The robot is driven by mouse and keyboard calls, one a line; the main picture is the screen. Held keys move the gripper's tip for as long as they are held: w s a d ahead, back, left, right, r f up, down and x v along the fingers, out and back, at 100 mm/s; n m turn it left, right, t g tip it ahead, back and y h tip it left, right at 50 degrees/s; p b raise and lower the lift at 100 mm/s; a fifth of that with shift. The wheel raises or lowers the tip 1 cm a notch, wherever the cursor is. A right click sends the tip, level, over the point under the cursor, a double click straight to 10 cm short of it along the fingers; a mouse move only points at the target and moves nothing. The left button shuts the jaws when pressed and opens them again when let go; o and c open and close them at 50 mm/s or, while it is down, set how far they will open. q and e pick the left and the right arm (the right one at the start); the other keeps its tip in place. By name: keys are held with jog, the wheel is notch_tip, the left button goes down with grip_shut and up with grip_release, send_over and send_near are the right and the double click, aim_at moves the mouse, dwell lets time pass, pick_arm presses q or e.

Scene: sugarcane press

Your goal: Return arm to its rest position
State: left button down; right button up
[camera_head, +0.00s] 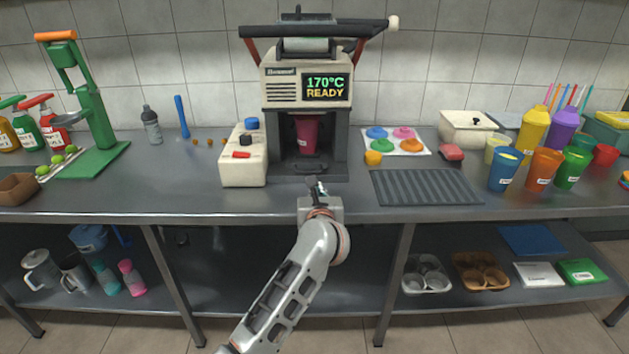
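One arm of mine, taken as the left because it rises from the bottom edge left of centre, reaches up to the counter's front edge. Its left gripper (319,188) points toward the machine and is seen from behind, so its fingers are too small to read. The beige machine (282,90) has a display reading "170°C READY". A pink-red cup (306,134) stands inside its bay, beyond the gripper and apart from it. My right gripper is not in view.
A white box with coloured knobs (243,170) stands left of the machine; a dark ribbed mat (425,187) lies right of the gripper. Several cups, including a blue one (503,170), stand at right. A green press (95,115) stands at left. A shelf (250,290) runs below the counter.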

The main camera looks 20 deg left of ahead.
pick_arm(q)
jog(key=s+a+f+m+t+h+p, duration=0.1)
jog(key=s+m+t+h, duration=0.15)
jog(key=s+m, duration=0.7)
jog(key=s+f+m+t+h+p, duration=0.1)
jog(key=s+m+t+p, duration=0.15)
jog(key=s+m, duration=0.7)
jog(key=s+d+f+m+g+h, duration=0.45)
jog(key=s+f+m, duration=0.55)
jog(key=m, duration=0.5)
jog(key=s+a+f+m+g, duration=0.2)
jog(key=s+f+m, duration=0.3)
jog(key=s+f, duration=0.2)
jog(key=s+a+f+m+g+p, duration=0.1)
jog(key=s+a+f+m+g, duration=0.2)
jog(key=s+f, duration=0.3)
jog(key=shift+s+a+f+m+y, duration=0.2)
jog(key=shift+s+f+m+y, duration=0.2)
jog(key=shift+m, duration=0.5)
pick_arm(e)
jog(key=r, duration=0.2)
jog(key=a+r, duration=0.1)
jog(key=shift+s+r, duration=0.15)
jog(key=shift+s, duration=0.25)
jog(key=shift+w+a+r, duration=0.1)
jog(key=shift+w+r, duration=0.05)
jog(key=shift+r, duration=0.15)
